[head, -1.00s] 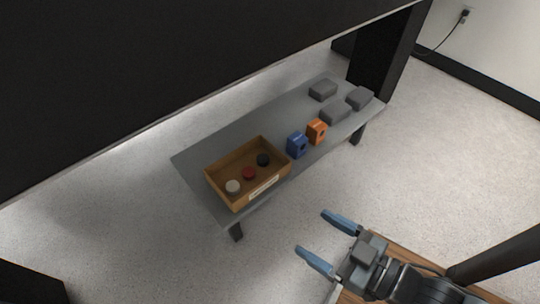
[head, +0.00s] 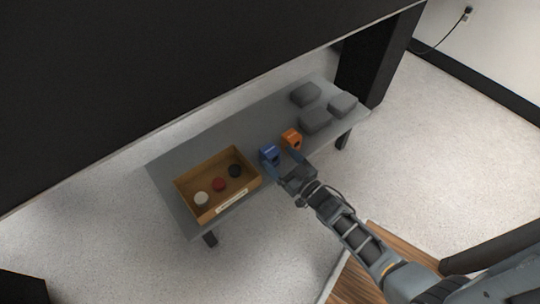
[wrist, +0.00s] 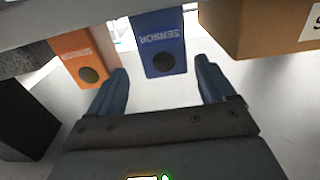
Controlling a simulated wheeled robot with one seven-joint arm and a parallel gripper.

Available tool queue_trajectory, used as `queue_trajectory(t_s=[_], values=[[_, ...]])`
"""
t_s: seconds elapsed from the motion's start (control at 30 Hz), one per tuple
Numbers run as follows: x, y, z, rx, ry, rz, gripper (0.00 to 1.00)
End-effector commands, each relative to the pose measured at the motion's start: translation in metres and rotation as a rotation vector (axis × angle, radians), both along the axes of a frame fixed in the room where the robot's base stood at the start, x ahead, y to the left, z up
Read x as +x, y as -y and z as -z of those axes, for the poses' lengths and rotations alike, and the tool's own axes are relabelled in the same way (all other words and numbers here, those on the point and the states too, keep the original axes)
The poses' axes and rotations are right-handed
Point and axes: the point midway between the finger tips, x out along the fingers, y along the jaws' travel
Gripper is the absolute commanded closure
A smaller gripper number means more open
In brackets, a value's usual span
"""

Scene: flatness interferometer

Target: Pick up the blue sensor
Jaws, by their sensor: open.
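The blue sensor (head: 269,155) stands on the low grey table between the wooden box and the orange sensor (head: 292,139). In the wrist view the blue sensor (wrist: 160,45) shows its printed face and a dark round spot, lying ahead of the gap between my fingers. My gripper (head: 283,164) is at the table's front edge, close to the blue sensor, and it hides part of it in the head view. In the wrist view my gripper (wrist: 162,88) is open with nothing between its fingertips. The orange sensor (wrist: 84,58) is beyond the left finger.
The low grey table (head: 170,163) stands beneath a large dark overhang (head: 150,80). The wooden box (head: 192,212) with a white, a red and a black round piece is left of the blue sensor. Three grey blocks (head: 316,120) lie at the right end.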

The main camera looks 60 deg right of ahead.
Motion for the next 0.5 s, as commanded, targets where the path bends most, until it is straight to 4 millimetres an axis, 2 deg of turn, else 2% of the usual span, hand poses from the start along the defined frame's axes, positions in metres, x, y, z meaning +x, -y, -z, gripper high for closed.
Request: queue_trajectory(t_s=[0.27,0.5], values=[[0.024,0.005,0.001,-0.002,0.001,-0.001,0.17],[0.056,0.011,0.001,-0.001,0.001,0.000,0.17]])
